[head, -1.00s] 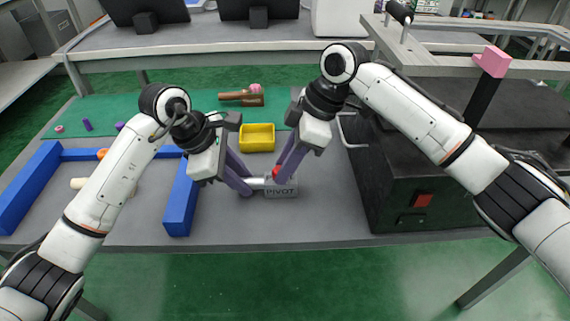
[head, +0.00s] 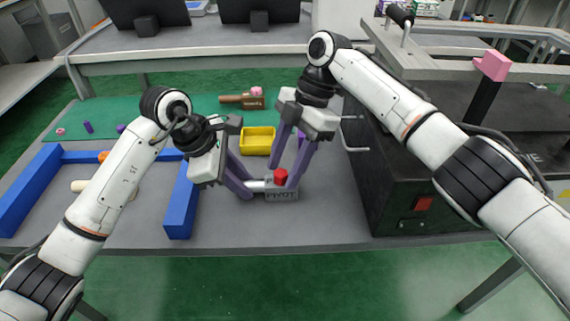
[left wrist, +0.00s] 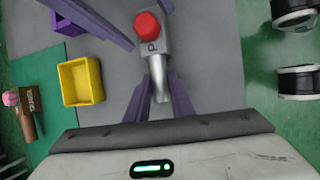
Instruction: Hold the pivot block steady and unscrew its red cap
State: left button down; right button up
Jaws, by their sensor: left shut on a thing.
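The grey pivot block (head: 282,194), lettered PIVOT, lies on the grey table with the red cap (head: 281,176) on top. The cap shows as a red hexagon in the left wrist view (left wrist: 147,25). My left gripper (head: 252,187) is shut on the block's silver bar, which runs between its purple fingers in the left wrist view (left wrist: 160,88). My right gripper (head: 283,173) is open, its purple fingers spread on either side of the cap. The cap sits on the block, and I cannot tell how far its thread is turned.
A yellow bin (head: 258,140) stands behind the block. A blue frame (head: 181,205) lies to the left. A dark cabinet (head: 400,185) with a red switch stands close on the right. A brown object (head: 243,101) lies at the back. The table front is clear.

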aim_at(279, 170)
jog(key=shift+r, duration=0.1)
dwell(0.3)
jog(key=shift+r, duration=1.4)
jog(key=m, duration=0.1)
jog(key=m+t, duration=0.1)
jog(key=m, duration=0.3)
jog(key=shift+s+t+y, duration=0.3)
jog(key=shift+t, duration=0.1)
jog(key=m, duration=0.2)
jog(key=m+t, duration=0.1)
jog(key=shift+s+m+t, duration=0.15)
jog(key=shift+m+t, duration=0.15)
jog(key=shift+m, duration=0.1)
jog(key=m, duration=0.1)
jog(key=m+t, duration=0.1)
jog(key=m, duration=0.1)
jog(key=m+h, duration=0.1)
jog(key=m, duration=0.1)
jog(key=shift+s+a+t, duration=0.15)
jog(key=shift+s+t, duration=0.1)
jog(key=shift+t, duration=0.15)
jog(key=m+t+h, duration=0.1)
jog(key=m, duration=0.3)
jog(key=shift+s+m, duration=0.1)
jog(key=shift+m, duration=0.2)
